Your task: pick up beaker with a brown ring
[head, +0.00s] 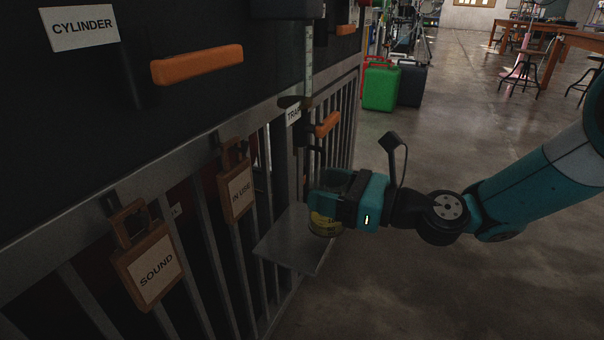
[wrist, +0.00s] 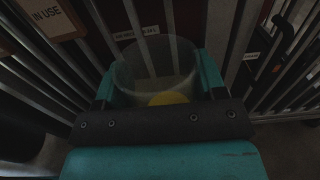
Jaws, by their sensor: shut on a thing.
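A clear glass beaker (wrist: 150,68) stands between the two teal fingers of my gripper (wrist: 158,82) in the wrist view. The fingers are shut on its sides. I cannot make out a brown ring on it. In the head view my gripper (head: 330,190) is above a small grey metal shelf (head: 283,243) on the barred front; the beaker is mostly hidden there by the fingers. A yellow round thing with dark marks (head: 324,225) shows just below the gripper, and a yellow patch (wrist: 168,99) shows through or beneath the glass. I cannot tell whether the beaker touches anything below.
Vertical metal bars (head: 213,255) run close beside and behind the shelf. Wooden-framed tags, SOUND (head: 155,268) and IN USE (head: 240,191), hang from the rail. Orange handles (head: 197,65) stick out above. Floor to the right is clear; green (head: 380,88) and black cases stand farther back.

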